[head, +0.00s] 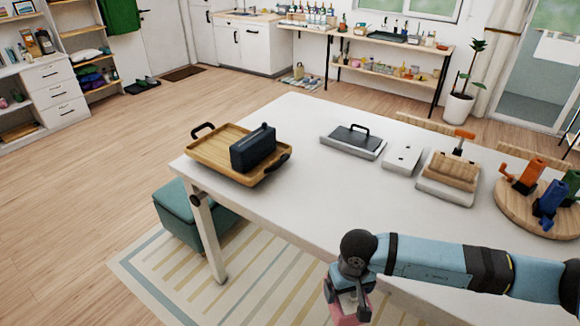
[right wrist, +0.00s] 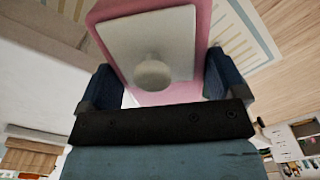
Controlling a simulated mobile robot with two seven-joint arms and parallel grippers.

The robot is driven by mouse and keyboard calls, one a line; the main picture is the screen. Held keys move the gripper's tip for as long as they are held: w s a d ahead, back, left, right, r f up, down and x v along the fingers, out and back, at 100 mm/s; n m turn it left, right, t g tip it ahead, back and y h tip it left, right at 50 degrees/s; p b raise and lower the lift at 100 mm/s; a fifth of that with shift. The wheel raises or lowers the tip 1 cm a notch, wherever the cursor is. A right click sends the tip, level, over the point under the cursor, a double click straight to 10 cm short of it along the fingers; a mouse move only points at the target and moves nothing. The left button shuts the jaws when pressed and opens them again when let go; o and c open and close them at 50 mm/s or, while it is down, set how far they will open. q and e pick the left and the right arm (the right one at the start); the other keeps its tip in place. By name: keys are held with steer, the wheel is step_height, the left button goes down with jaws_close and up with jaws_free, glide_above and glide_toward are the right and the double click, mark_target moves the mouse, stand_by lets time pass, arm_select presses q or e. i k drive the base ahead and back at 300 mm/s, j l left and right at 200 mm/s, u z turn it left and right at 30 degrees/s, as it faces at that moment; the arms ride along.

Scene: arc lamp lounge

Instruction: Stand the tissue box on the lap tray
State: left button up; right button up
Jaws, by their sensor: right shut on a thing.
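The tissue box (right wrist: 200,20) is pink with a pale panel and a rounded whitish bump on it. In the right wrist view it sits between the two dark blue fingers of my right gripper (right wrist: 163,78), which is shut on it. In the head view my right gripper (head: 349,292) is at the bottom, by the table's near edge, with the pink box (head: 352,313) below it, partly hidden and cut by the frame. The wooden lap tray (head: 212,152) with black handles lies at the table's far left corner, well away from the gripper. My left gripper is not in view.
A dark blue upright object (head: 253,149) stands on the tray's right part. On the white table (head: 300,195) are a grey piece with a black handle (head: 353,141), a white plate (head: 403,159), a wooden-topped block (head: 452,172) and a round board (head: 520,208). The table's middle is clear.

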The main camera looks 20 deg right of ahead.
mark_target(226, 146)
steer(key=i+j, duration=0.2)
steer(key=j, duration=0.15)
steer(key=i+j+z, duration=0.15)
steer(key=i+j, duration=0.2)
steer(key=j, duration=0.3)
steer(key=i+j+z, duration=0.15)
steer(key=j, duration=0.2)
steer(key=i+j, duration=0.2)
steer(key=j, duration=0.15)
steer(key=i+j+z, duration=0.15)
steer(key=j, duration=0.25)
steer(key=i+j, duration=0.1)
steer(key=j, duration=0.25)
steer(key=z, duration=0.05)
